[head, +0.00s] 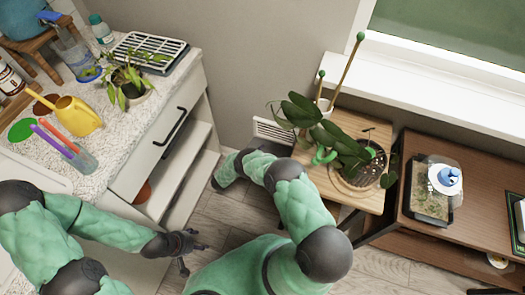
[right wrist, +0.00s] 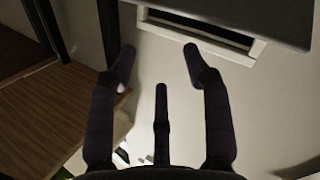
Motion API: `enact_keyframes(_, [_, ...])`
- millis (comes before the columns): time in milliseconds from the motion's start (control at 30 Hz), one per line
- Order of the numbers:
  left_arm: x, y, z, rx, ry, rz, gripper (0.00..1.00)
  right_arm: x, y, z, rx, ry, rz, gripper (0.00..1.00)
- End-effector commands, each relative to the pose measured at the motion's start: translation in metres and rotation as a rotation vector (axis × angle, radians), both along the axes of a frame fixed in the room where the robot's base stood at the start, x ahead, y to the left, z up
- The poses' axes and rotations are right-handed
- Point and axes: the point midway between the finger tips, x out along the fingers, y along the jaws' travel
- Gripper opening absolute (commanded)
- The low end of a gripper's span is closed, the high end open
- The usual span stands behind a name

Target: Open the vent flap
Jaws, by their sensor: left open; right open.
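The white wall vent (head: 273,131) is low on the wall between the drawer unit and the plant table, partly covered by my right arm in the head view. In the right wrist view its white frame (right wrist: 240,55) surrounds a dark slot at the top, partly covered by a grey panel (right wrist: 265,8). I cannot tell whether this panel is the flap. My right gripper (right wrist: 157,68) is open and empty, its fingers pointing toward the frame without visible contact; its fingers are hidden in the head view. My left gripper (head: 190,245) is open and empty beside the drawer unit.
The drawer unit (head: 150,165) stands left of the vent. A wooden plant table (head: 345,128) with a leafy plant (head: 335,140) stands to the right, beside a brown bench (head: 405,205) carrying a glass terrarium (head: 432,205). Some floor (head: 205,215) is clear between them.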

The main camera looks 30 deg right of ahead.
Motion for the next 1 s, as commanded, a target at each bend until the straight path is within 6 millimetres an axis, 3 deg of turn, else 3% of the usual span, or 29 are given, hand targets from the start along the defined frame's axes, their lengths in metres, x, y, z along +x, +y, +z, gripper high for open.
enact_keyframes(1000, [0.0, 0.0, 0.0, 0.0, 0.0, 0.0, 0.63, -0.01, 0.058, -0.02, 0.0, 0.001, 0.002, 0.5])
